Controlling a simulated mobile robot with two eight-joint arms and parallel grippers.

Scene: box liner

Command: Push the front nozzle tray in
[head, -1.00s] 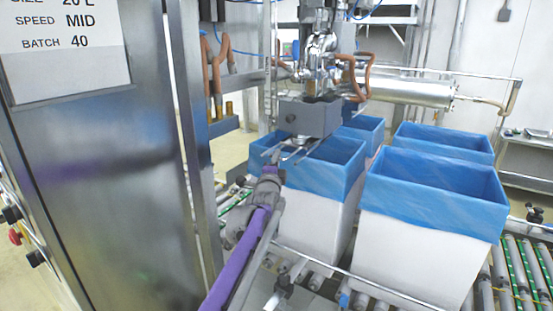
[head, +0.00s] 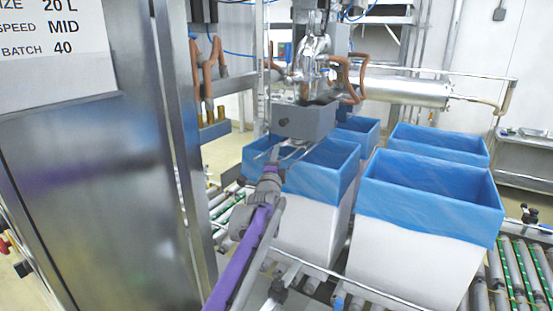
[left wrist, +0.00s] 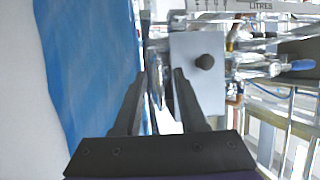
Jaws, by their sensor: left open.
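The front nozzle tray is a grey box (head: 303,122) under the filling nozzle, above the near-left lined box. It sticks out toward me. In the left wrist view its light grey front plate (left wrist: 190,85) with a round black knob (left wrist: 205,62) is close ahead, behind and to the right of the fingertips. My left gripper (head: 277,152) is just in front of and below the tray, over the blue liner's edge. In the left wrist view the fingers of my left gripper (left wrist: 159,73) are apart with nothing held. I cannot tell whether a finger touches the plate. My right gripper is out of view.
Several white boxes with blue liners stand on the roller conveyor; the near-right one (head: 425,205) is beside my left arm. A steel cabinet (head: 95,190) with a paper label (head: 50,45) stands at the left. A steel cylinder (head: 405,88) lies behind the nozzle.

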